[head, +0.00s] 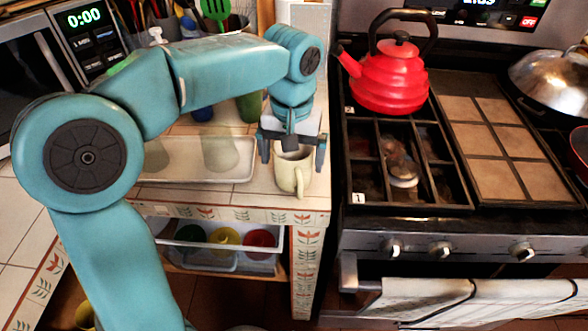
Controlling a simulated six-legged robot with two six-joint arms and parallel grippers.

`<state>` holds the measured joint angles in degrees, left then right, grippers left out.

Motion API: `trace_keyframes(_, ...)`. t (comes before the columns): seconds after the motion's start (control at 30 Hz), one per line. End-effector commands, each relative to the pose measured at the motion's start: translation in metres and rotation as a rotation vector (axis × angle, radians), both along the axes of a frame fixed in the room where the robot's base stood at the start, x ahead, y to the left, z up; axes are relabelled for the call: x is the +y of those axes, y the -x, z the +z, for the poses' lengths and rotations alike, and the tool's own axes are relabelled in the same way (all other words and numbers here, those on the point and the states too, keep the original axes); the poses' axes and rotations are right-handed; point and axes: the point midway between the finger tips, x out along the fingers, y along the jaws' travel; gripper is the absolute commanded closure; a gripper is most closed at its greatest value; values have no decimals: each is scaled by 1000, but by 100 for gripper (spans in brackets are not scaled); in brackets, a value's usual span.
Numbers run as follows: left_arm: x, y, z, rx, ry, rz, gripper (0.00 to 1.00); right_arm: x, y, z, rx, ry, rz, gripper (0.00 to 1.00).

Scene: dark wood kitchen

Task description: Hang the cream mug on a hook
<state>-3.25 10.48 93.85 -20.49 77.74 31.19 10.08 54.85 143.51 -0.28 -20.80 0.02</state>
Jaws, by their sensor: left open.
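The cream mug (288,175) stands upright near the front right corner of the tiled counter, its handle toward the front right. My left gripper (292,160) points down right over the mug, with one finger on each side of its upper part. The jaws are open, and I cannot tell whether a finger touches the mug. The gripper body hides part of the mug's rim. No hook can be made out in this view. My right gripper is out of view.
A white tray (243,172) lies left of the mug, with cups behind my arm. The stove with a red kettle (392,82) is to the right, across a narrow gap. A microwave (75,40) stands at the back left.

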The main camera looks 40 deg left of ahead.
Motion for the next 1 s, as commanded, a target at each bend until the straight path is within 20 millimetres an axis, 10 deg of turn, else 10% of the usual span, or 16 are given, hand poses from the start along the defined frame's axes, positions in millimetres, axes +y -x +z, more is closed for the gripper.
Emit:
trace_keyframes(0.37, 0, -1, -14, -1, 1, -1, 3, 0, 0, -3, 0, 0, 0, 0)
trace_keyframes(0.53, 0, -1, -14, -1, 1, -1, 57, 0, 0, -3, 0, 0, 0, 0)
trace_keyframes(1.0, 0, -2, 7, -5, 0, 0, 58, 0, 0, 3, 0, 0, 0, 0)
